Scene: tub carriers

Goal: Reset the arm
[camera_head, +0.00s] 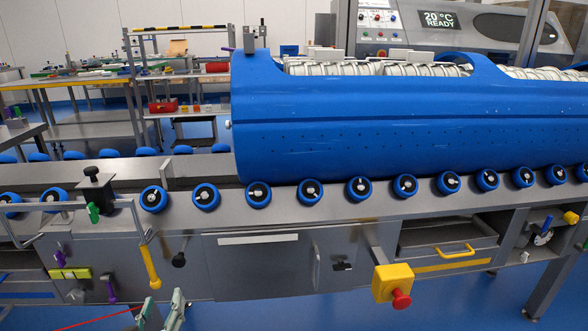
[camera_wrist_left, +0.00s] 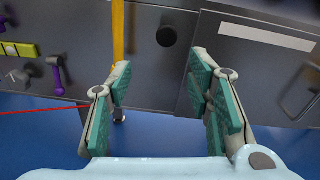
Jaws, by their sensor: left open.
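My left gripper (camera_head: 160,311) shows at the bottom left of the head view, in front of the grey conveyor frame (camera_head: 250,270). In the left wrist view the same gripper (camera_wrist_left: 160,88) has its two teal-padded fingers wide apart with nothing between them. It faces the lower cabinet panels of the conveyor, apart from them. A yellow handle (camera_wrist_left: 117,30) hangs behind the left finger and a dark round knob (camera_wrist_left: 166,37) shows between the fingers. My right gripper is not in view.
A large blue tub carrier (camera_head: 400,125) rests on the blue-rimmed rollers (camera_head: 310,192). A yellow box with a red button (camera_head: 393,285) sticks out from the conveyor front. A yellow drawer handle (camera_head: 454,251) is to its right. Blue floor (camera_head: 460,305) is free in front.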

